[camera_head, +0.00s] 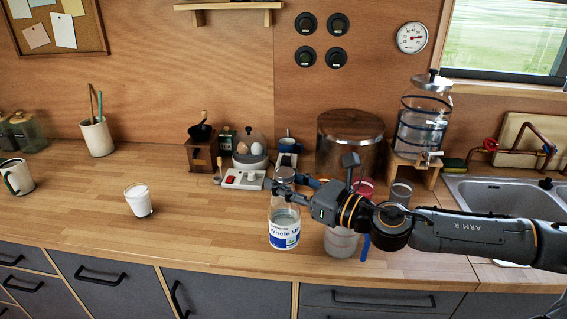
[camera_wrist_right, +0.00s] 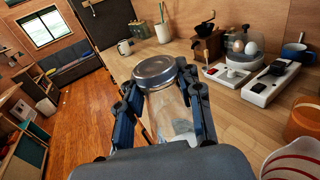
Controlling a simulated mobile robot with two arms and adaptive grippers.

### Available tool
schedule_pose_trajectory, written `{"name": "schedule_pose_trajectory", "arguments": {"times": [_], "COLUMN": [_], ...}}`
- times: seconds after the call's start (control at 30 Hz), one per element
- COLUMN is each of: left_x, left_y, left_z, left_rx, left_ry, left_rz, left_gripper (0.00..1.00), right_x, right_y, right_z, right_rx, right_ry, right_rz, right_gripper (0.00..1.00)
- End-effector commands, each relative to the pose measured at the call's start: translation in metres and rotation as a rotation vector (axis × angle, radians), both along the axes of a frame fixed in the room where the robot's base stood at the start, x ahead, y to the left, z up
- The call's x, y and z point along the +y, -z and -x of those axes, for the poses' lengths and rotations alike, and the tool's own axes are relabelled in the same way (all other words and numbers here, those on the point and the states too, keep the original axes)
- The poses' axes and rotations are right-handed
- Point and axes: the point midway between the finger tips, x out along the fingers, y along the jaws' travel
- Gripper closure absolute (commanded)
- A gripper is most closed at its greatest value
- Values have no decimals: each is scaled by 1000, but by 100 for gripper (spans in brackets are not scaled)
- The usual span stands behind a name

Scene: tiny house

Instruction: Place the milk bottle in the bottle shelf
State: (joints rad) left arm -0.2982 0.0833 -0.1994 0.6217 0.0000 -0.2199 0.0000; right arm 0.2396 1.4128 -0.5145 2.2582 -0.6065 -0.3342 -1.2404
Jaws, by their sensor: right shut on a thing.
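The milk bottle (camera_head: 284,229) is clear with a blue and white "Whole Milk" label and a grey lid. It is upright near the front of the wooden counter in the head view. My right gripper (camera_head: 284,188) is shut on its upper part, coming in from the right. In the right wrist view, the lid (camera_wrist_right: 155,70) shows above the fingers of my right gripper (camera_wrist_right: 163,110), which are on both sides of the glass. I cannot tell whether its base touches the counter. I cannot make out a bottle shelf for certain. My left gripper is out of view.
A white cup (camera_head: 138,200) stands left on the counter (camera_head: 85,215). A power strip (camera_head: 243,179), egg holder and grinder (camera_head: 203,158) stand behind the bottle. A glass dispenser (camera_head: 420,125) and sink are right.

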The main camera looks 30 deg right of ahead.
Motion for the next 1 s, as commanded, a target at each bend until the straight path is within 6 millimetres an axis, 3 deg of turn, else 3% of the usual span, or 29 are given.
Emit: {"name": "schedule_pose_trajectory", "arguments": {"times": [0.47,1.0], "left_x": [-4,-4], "left_y": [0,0], "left_z": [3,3], "left_rx": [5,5], "left_ry": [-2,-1], "left_rz": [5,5], "left_gripper": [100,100], "right_x": [38,62], "right_y": [83,141], "right_z": [84,141], "right_rx": [6,-2], "right_ry": [237,409], "right_rz": [-12,-3], "right_gripper": [100,100]}}
